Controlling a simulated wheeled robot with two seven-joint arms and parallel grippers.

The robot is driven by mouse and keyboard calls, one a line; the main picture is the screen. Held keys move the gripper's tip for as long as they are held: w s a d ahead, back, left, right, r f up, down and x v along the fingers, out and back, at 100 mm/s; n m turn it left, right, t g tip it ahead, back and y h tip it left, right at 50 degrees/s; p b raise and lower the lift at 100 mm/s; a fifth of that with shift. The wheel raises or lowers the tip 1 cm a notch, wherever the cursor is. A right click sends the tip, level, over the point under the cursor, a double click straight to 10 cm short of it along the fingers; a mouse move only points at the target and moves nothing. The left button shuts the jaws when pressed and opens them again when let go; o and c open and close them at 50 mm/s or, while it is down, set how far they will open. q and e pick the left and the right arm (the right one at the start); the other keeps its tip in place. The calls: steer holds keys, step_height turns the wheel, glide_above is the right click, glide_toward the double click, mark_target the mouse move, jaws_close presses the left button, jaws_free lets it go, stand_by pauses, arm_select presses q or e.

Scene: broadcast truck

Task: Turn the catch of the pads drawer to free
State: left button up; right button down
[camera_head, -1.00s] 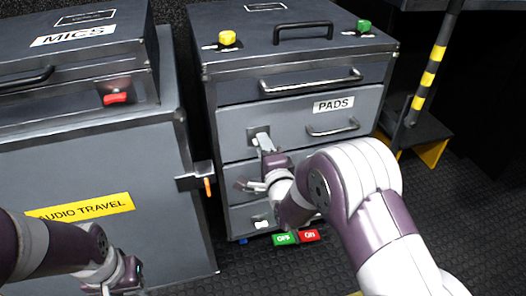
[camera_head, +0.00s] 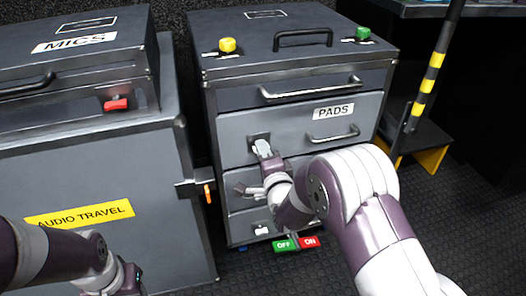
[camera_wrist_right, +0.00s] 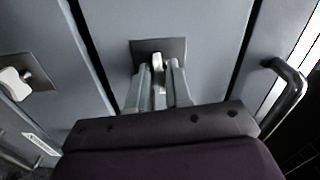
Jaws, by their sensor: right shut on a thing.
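The pads drawer (camera_head: 290,128) is a grey drawer front with a white PADS label and a black bar handle, and it looks closed. Its catch (camera_wrist_right: 158,62) is a small pale knob on a dark square plate, shown in the right wrist view. My right gripper (camera_head: 262,148) is at the catch in the head view. In the right wrist view my right gripper (camera_wrist_right: 161,75) has its two fingers on either side of the catch, shut on it. The fingers hide part of the catch. My left gripper (camera_head: 127,286) is low at the left, its fingers mostly out of sight.
A second catch (camera_wrist_right: 15,84) shows on the neighbouring drawer. The MICS case and the AUDIO TRAVEL case (camera_head: 90,180) stand at the left, with an orange-tipped latch (camera_head: 207,193) beside the drawers. A yellow-black striped post (camera_head: 427,85) stands at the right. OFF and ON labels (camera_head: 297,243) are low down.

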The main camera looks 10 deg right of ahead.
steer(key=shift+n+p, duration=1.6)
steer(key=shift+n, duration=6)
steer(key=c, duration=1.2)
jaws_free()
steer(key=shift+c, duration=0.2)
